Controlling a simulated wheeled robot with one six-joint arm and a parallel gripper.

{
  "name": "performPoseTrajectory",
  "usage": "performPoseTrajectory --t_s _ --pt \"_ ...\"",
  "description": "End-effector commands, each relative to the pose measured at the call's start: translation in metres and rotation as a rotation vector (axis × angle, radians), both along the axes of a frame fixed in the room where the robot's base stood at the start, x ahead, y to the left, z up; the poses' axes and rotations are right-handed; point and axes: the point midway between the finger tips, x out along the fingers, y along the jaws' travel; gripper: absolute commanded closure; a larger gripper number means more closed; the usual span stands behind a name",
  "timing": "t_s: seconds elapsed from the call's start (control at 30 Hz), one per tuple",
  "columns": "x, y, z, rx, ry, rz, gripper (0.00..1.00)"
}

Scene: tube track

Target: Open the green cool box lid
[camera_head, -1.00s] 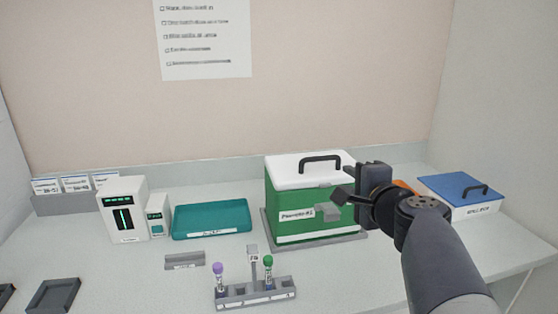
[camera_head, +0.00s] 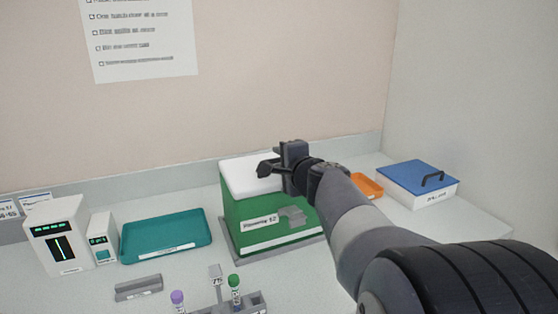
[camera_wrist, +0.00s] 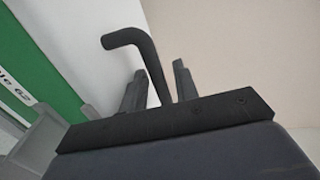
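The green cool box (camera_head: 275,222) stands on a grey base, with its white lid (camera_head: 240,176) lying shut on top. The lid also shows in the wrist view (camera_wrist: 75,50). My gripper (camera_head: 283,165) is over the lid at its black handle. In the wrist view the bent handle (camera_wrist: 135,42) passes between the two fingers of my gripper (camera_wrist: 158,80). The fingers stand apart, one on each side of the bar, with narrow gaps. In the head view my gripper hides most of the handle.
A blue-lidded white box (camera_head: 425,185) and an orange tray (camera_head: 367,185) stand to the right. A teal tray (camera_head: 165,237) and white devices (camera_head: 60,237) stand to the left. A tube rack (camera_head: 255,303) with capped tubes is in front. The wall rises behind.

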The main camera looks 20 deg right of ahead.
Motion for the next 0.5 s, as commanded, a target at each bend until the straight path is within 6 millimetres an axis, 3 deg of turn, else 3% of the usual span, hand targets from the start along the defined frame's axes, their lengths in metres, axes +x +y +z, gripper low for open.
performPoseTrajectory --t_s 0.37,0.5 --pt "-0.0003 -0.0002 0.0000 0.000 0.000 0.000 0.99" --pt "-0.0003 -0.0002 0.0000 0.000 0.000 0.000 1.00"
